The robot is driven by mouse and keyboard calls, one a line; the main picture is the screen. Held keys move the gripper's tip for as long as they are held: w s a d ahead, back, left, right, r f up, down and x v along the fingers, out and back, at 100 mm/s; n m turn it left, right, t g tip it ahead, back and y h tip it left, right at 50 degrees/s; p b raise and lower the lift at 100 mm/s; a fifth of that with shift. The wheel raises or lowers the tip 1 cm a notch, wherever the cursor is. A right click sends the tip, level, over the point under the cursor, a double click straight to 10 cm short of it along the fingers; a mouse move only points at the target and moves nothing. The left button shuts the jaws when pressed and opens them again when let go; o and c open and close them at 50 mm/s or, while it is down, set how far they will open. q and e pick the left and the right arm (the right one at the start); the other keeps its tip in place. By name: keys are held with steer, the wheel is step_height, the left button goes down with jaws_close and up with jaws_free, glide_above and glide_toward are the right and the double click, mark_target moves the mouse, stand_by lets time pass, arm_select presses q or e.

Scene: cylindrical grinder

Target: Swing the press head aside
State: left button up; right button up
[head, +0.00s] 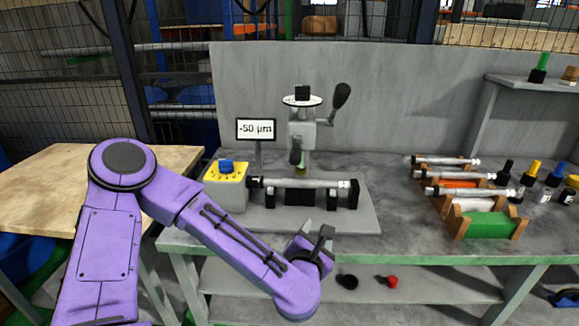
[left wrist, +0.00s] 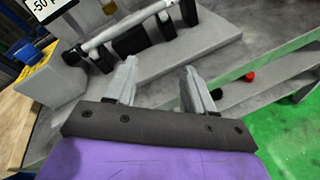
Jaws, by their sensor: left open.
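The press head (head: 301,125) is a grey block on a column above the middle of the press base. A black-knobbed lever (head: 341,95) stands up at its right. A shaft (head: 300,184) lies across black supports under the head; it also shows at the top of the left wrist view (left wrist: 130,30). My left gripper (head: 322,240) is open and empty in front of the press base, below and apart from the head. In the left wrist view its two fingers (left wrist: 160,88) are spread with nothing between them. My right gripper is not in view.
A display reading -50 µm (head: 256,129) and a yellow button box (head: 226,186) stand left of the press. Racks with shafts (head: 486,225) and several small bottles stand at the right. Black and red caps (head: 392,281) lie on the lower shelf. A wooden table (head: 50,195) is at left.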

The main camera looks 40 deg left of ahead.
mark_target(295, 149)
arm_select(q)
steer(key=a+r+n+t+y, duration=0.1)
steer(key=a+r+n+y, duration=0.4)
steer(key=r+n, duration=0.85)
steer(key=shift+m+h, duration=0.3)
steer(key=shift+m, duration=0.25)
steer(key=p+x, duration=0.1)
steer(key=x, duration=0.2)
steer(key=r+x, duration=0.1)
steer(key=x, duration=0.2)
steer(key=a+p+x, duration=0.1)
steer(key=x, duration=0.3)
steer(key=shift+s+r+p, duration=0.2)
steer(key=shift+s+p, duration=0.15)
steer(key=shift+s, duration=0.05)
steer(key=shift+w+a+f, duration=0.1)
steer(key=shift+w+a, duration=0.1)
steer(key=shift+w, duration=0.3)
jaws_close()
